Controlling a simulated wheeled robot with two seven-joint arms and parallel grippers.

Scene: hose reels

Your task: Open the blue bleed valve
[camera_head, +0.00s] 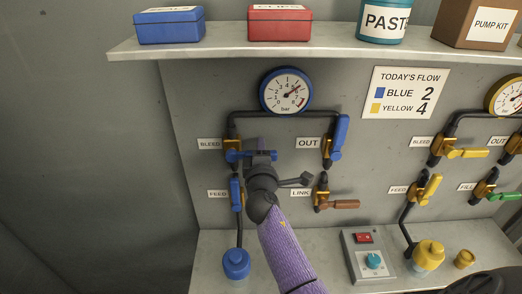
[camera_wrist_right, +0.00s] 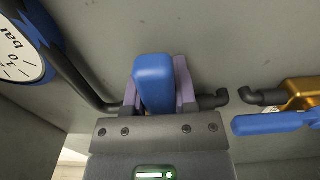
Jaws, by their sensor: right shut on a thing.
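The blue bleed valve has a brass body (camera_head: 232,143) beside the BLEED label, below and left of the blue-rimmed gauge. Its blue handle (camera_head: 234,156) points right, about level, in the head view. My right gripper (camera_head: 262,157) comes up from below and is shut on the handle. In the right wrist view the blue handle (camera_wrist_right: 153,82) stands between the two purple-grey fingers and hides the valve body. My left gripper is not in view.
The blue-rimmed gauge (camera_head: 286,90) reads between 5 and 6. The LINK handle (camera_head: 344,204) is brown. A shelf (camera_head: 330,43) runs above; a switch box (camera_head: 367,258) stands below.

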